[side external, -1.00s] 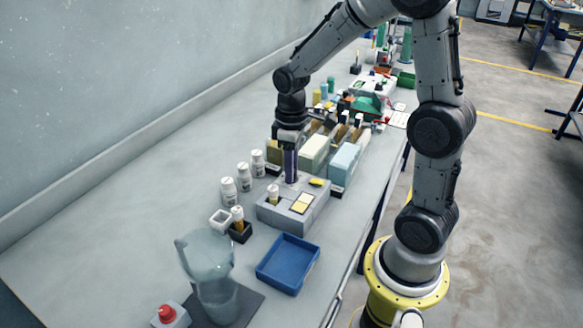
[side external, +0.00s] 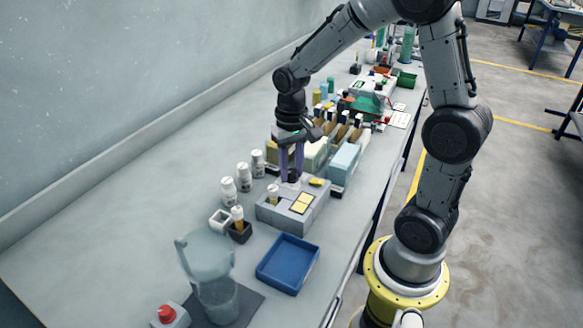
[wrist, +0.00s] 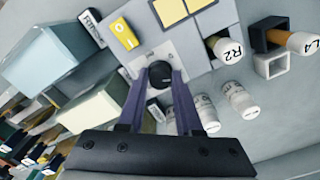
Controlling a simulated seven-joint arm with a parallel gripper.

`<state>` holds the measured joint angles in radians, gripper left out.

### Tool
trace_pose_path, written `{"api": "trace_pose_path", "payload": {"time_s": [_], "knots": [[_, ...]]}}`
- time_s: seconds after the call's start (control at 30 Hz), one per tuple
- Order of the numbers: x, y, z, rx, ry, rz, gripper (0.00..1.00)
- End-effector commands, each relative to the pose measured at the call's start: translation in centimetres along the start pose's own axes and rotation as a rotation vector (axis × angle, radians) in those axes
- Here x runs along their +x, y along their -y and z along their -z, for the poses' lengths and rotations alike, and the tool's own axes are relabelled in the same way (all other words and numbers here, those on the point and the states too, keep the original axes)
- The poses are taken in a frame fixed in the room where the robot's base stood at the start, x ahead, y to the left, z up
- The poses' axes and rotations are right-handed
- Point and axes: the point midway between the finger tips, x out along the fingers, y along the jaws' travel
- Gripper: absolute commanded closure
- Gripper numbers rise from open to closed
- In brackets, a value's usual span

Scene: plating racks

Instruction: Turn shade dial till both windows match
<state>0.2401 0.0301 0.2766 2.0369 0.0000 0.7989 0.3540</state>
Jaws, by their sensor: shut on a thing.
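The grey comparator box (side external: 272,219) stands on the bench. On its top are two small windows side by side, both yellow; one window (wrist: 170,11) and the other (wrist: 199,3) look close in shade, and I cannot tell whether they match exactly. The black dial (wrist: 160,74) sits on the box, between my fingertips. My gripper (side external: 291,178) points down, shut on the dial; its two purple fingers (wrist: 159,82) show one on each side of it. A vial marked R2 (wrist: 226,50) stands in the box; it also shows in the side view (side external: 273,192).
A yellow tag (wrist: 124,35) lies on the box. Several white bottles (side external: 243,177) stand toward the wall. A blue tray (side external: 287,263) and a clear jug (side external: 213,280) are in front. Coloured boxes (side external: 345,158) stand close behind the gripper. Open bench lies at left.

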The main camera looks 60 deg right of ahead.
Motion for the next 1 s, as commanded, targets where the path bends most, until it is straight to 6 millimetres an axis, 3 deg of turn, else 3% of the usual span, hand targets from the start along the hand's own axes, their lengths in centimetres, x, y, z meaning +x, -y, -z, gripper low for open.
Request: {"api": "trace_pose_path", "payload": {"time_s": [0.4, 0.93, 0.97, 1.0], "knots": [[-0.18, 0.02, 0.06, 0.172, -0.003, 0.002, 1.00], [-0.21, 0.02, 0.09, 0.191, -0.004, 0.002, 1.00], [-0.21, 0.02, 0.09, 0.191, -0.004, 0.002, 0.61], [-0.19, 0.02, 0.09, 0.191, -0.004, 0.002, 0.54]]}}
